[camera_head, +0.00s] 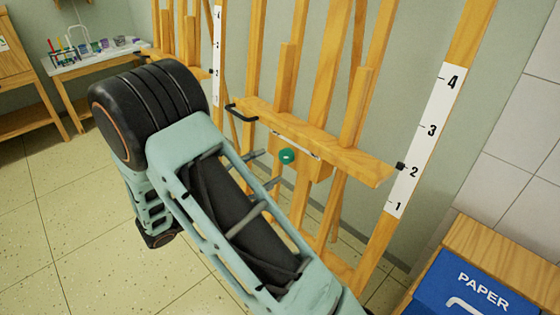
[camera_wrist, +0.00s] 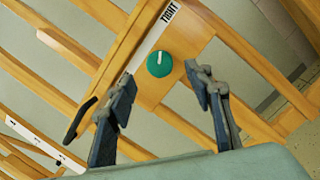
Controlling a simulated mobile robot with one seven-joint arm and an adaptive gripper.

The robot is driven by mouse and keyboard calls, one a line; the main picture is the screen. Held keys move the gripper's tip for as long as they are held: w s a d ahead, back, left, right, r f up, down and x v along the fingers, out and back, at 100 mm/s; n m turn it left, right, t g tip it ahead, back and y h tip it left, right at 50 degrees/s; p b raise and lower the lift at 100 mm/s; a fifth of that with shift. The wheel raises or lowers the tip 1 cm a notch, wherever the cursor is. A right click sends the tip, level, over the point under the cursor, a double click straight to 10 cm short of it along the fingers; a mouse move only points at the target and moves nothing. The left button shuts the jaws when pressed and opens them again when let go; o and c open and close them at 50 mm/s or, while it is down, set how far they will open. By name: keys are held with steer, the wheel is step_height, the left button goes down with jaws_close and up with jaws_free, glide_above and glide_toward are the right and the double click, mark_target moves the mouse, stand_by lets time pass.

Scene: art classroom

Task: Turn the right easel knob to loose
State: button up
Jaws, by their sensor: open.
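The green round easel knob (camera_head: 287,156) sits on the wooden block below the easel's cross ledge (camera_head: 330,140). In the wrist view the knob (camera_wrist: 160,64) shows a small pale mark on its face. A white label strip (camera_wrist: 150,45) beside it reads TIGHT at its upper end; its other end is unreadable. My gripper (camera_head: 267,168) is open and points at the knob from the left. In the wrist view the two fingers of my gripper (camera_wrist: 160,74) stand apart, one on each side of the knob in the picture. I see no contact with it.
A black handle (camera_head: 240,113) sticks out at the ledge's left end. A numbered scale (camera_head: 428,130) runs up the right easel post. A blue PAPER bin (camera_head: 475,285) stands at lower right. A table with art supplies (camera_head: 85,65) is at the back left. Open floor lies left.

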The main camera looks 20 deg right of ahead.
mark_target(284, 158)
steer(key=b+x, duration=0.1)
steer(key=x, duration=0.4)
steer(key=shift+w+d, duration=0.15)
steer(key=shift+d, duration=0.25)
steer(key=shift+c, duration=0.6)
steer(key=c, duration=1)
